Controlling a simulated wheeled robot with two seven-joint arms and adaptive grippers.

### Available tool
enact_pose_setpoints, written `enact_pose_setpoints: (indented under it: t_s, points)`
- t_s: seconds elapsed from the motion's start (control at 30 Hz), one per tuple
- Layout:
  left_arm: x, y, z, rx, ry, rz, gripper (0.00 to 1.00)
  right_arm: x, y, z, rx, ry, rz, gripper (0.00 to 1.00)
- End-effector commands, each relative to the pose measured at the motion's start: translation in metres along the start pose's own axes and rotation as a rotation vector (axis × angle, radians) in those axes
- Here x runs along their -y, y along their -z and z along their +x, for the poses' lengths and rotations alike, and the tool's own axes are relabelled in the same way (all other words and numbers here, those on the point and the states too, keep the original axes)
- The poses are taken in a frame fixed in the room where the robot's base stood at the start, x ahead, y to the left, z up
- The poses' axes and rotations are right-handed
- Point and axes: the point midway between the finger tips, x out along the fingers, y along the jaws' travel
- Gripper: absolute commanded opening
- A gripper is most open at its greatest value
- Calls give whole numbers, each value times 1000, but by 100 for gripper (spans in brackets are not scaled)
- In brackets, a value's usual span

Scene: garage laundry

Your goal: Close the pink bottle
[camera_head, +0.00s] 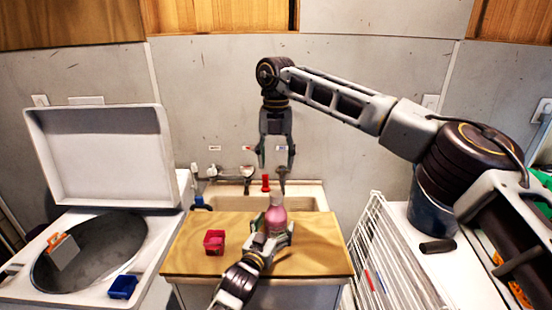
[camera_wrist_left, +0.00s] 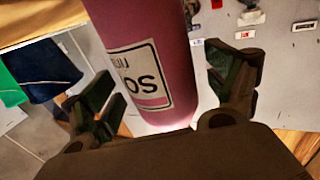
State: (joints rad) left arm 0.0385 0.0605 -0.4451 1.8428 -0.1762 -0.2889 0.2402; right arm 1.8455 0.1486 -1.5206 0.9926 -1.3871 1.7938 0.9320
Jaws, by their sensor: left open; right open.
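The pink bottle (camera_head: 275,217) stands upright on the wooden worktop in front of the sink. Its narrow top is paler, and I cannot tell whether a cap is on it. My left gripper (camera_head: 273,232) is open, with its fingers on either side of the bottle. In the left wrist view the bottle (camera_wrist_left: 155,70) with a white label fills the space between the fingers, with a visible gap at the right finger. My right gripper (camera_head: 276,160) is open and empty, pointing down above and behind the bottle.
A small red container (camera_head: 214,242) sits left of the bottle on the wooden worktop (camera_head: 320,255). A sink (camera_head: 225,190) with a red object (camera_head: 265,183) is behind. An open-lidded washer (camera_head: 100,215) stands left, with a blue box (camera_head: 123,287). A white rack (camera_head: 385,260) stands right.

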Motion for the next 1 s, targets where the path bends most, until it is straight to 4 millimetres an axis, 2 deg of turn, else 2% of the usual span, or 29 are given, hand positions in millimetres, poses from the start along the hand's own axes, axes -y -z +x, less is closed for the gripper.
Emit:
enact_pose_setpoints:
  t_s: [0.27,0.47,1.0]
  points:
    - [0,0,-2,0,0,0,87,0,0,0,0,0,0,58]
    - [0,-1,-12,0,0,0,87,0,0,0,0,0,0,58]
    - [0,0,-61,1,0,0,87,0,0,0,0,0,0,58]
